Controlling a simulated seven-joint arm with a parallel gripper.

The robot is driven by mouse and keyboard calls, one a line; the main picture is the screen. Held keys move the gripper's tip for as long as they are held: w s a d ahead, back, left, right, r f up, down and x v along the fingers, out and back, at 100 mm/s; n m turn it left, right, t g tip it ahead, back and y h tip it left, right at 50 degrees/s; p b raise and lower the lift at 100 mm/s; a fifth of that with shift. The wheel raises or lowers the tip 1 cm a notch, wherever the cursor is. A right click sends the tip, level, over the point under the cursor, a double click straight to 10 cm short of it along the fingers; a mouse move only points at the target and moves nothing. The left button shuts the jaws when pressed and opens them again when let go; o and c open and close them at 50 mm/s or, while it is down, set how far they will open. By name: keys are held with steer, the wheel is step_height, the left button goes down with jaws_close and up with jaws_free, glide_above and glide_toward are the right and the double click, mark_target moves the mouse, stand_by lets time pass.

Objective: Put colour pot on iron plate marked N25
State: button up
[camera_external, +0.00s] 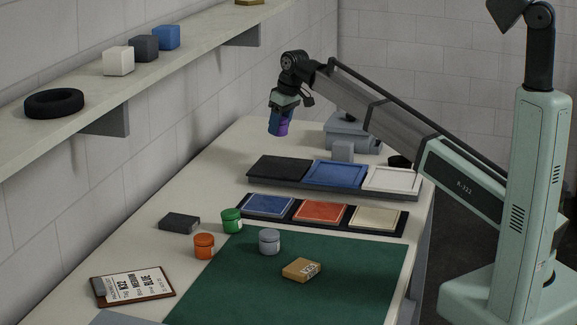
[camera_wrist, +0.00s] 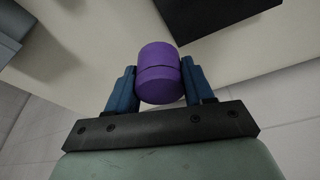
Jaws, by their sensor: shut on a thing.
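A purple pot (camera_external: 284,128) is held in my gripper (camera_external: 279,124), in the air above the far left part of the bench. In the wrist view the purple pot (camera_wrist: 160,72) sits between the two blue fingers of my gripper (camera_wrist: 160,85), which press on its sides. Several square plates lie in two dark trays: a black plate (camera_external: 280,167), a blue one (camera_external: 336,173) and a white one (camera_external: 391,179) behind; a blue one (camera_external: 269,205), an orange-red one (camera_external: 320,212) and a cream one (camera_external: 376,219) in front. I cannot read N25 on any plate.
A green pot (camera_external: 232,220), an orange pot (camera_external: 204,246) and a grey pot (camera_external: 269,241) stand near a green mat (camera_external: 300,300). A yellow box (camera_external: 301,270), dark block (camera_external: 180,223) and clipboard (camera_external: 132,286) lie nearby. A wall shelf (camera_external: 85,98) overhangs the left.

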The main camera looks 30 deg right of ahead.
steer(key=s+a+n, duration=0.2)
steer(key=s+a, duration=0.3)
steer(key=a, duration=0.6)
steer(key=s+a+n, duration=0.1)
steer(key=s+a, duration=0.4)
steer(key=a, duration=0.7)
steer(key=r+n+g+y, duration=0.1)
steer(key=r+n, duration=0.1)
steer(key=n, duration=0.2)
glide_above(175, 219)
steer(key=shift+s+d+f, duration=0.1)
steer(key=shift+d+f, duration=0.05)
steer(key=shift+f, duration=1.5)
steer(key=shift+s+d+f, duration=0.1)
steer(key=shift+d+f, duration=0.05)
steer(key=shift+f, duration=1.45)
steer(key=shift+s+d+f, duration=0.1)
steer(key=shift+d+f, duration=0.05)
steer(key=shift+f, duration=1.5)
steer(key=o, duration=1.1)
steer(key=shift+f, duration=0.1)
steer(key=shift+c, duration=0.2)
steer(key=v, duration=1.2)
steer(key=shift+d, duration=0.2)
steer(key=shift+w, duration=0.15)
